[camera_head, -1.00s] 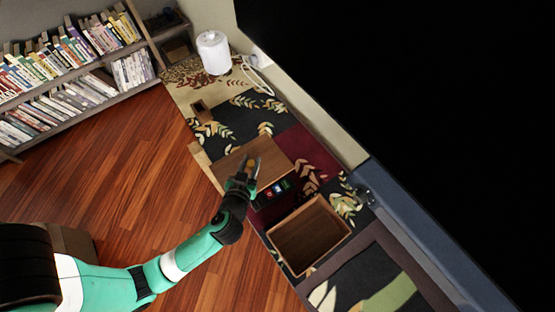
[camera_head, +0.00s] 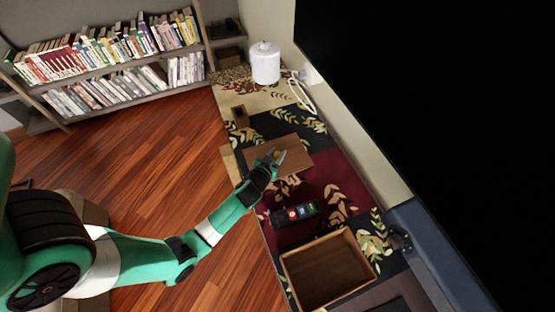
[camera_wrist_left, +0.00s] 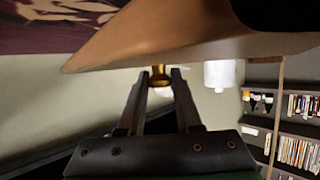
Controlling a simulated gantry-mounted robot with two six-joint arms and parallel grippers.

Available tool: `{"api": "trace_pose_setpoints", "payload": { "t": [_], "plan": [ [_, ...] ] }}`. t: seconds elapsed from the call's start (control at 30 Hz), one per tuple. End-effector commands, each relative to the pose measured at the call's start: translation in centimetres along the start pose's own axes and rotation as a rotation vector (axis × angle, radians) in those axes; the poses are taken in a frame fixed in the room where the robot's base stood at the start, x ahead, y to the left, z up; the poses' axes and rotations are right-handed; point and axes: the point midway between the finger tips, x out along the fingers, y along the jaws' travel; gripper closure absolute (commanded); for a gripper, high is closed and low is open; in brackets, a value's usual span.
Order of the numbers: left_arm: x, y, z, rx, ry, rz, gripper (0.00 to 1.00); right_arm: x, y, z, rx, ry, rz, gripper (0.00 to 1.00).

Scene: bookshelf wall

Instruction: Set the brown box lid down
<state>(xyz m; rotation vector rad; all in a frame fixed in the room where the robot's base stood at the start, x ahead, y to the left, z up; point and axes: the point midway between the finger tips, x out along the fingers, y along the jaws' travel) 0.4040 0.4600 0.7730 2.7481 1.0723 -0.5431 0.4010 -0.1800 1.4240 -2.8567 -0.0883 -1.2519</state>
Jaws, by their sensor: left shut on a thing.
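The brown box lid (camera_head: 297,148) is a flat wooden panel over the patterned cloth, beyond the open box. My left gripper (camera_head: 277,156) is shut on its small gold knob. In the left wrist view the two fingers (camera_wrist_left: 159,80) close around the knob (camera_wrist_left: 160,74), and the lid's pale edge (camera_wrist_left: 150,45) spans the top. I cannot tell whether the lid touches the cloth. The open brown box (camera_head: 325,268) stands nearer, apart from the lid, and looks empty. My right gripper is not in view.
A dark device with coloured icons (camera_head: 302,211) lies between lid and box. A small brown block (camera_head: 240,116) and a white canister (camera_head: 265,64) stand farther back. A wall borders the right side. Bookshelves (camera_head: 110,65) stand at the far left.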

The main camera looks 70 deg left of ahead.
Motion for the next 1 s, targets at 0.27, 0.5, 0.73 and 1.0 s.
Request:
{"api": "trace_pose_setpoints", "payload": {
  "t": [0.27, 0.5, 0.73, 1.0],
  "plan": [
    [1.2, 0.0, 2.8, 0.0, 0.001, 0.0, 1.0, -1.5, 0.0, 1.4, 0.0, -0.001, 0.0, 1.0],
    [1.3, 0.0, 3.1, 0.0, 0.001, 0.0, 1.0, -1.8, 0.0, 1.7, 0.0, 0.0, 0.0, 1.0],
    [1.2, 0.0, 3.2, 0.0, -0.002, -0.001, 0.37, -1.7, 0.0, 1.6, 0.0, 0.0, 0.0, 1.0],
    [1.2, 0.0, 3.0, 0.0, -0.001, -0.001, 0.37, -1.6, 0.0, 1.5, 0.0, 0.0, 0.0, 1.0]
  ]
}}
